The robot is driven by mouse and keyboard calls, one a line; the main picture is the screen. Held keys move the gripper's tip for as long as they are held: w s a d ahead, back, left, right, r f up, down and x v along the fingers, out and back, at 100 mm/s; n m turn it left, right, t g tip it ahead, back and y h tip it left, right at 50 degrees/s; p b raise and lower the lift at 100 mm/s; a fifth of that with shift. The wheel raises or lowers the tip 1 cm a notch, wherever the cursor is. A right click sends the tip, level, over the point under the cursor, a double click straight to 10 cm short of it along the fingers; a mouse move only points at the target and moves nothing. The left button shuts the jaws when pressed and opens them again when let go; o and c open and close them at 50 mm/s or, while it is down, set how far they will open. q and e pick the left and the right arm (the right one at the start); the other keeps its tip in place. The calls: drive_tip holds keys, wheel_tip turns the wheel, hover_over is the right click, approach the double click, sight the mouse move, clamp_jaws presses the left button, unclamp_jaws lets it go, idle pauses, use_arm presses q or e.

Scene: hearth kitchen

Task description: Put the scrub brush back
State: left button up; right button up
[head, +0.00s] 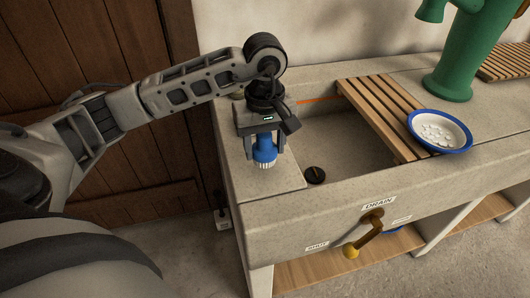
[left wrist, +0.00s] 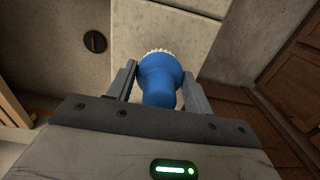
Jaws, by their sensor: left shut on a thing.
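The scrub brush (head: 265,152) has a blue body and white bristles at its lower end. My left gripper (head: 266,150) is shut on it, with the bristles pointing down at the stone ledge on the left side of the sink. I cannot tell whether the bristles touch the ledge. In the left wrist view the blue brush (left wrist: 159,80) sits between the two fingers of my left gripper (left wrist: 160,85), its white bristles showing at the far end. My right gripper is not in view.
The stone sink (head: 345,145) has a dark drain plug (head: 315,175). A slatted wooden board (head: 378,118) spans the basin. A blue-rimmed bowl (head: 440,147) of white pieces stands beside it, near a green pump (head: 463,50). A brass drain lever (head: 368,235) juts from the front.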

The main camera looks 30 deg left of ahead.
use_arm(q)
wheel_tip(320, 180, down, 2)
drive_tip(key=shift+f, duration=0.4)
drive_tip(key=shift+f, duration=0.1)
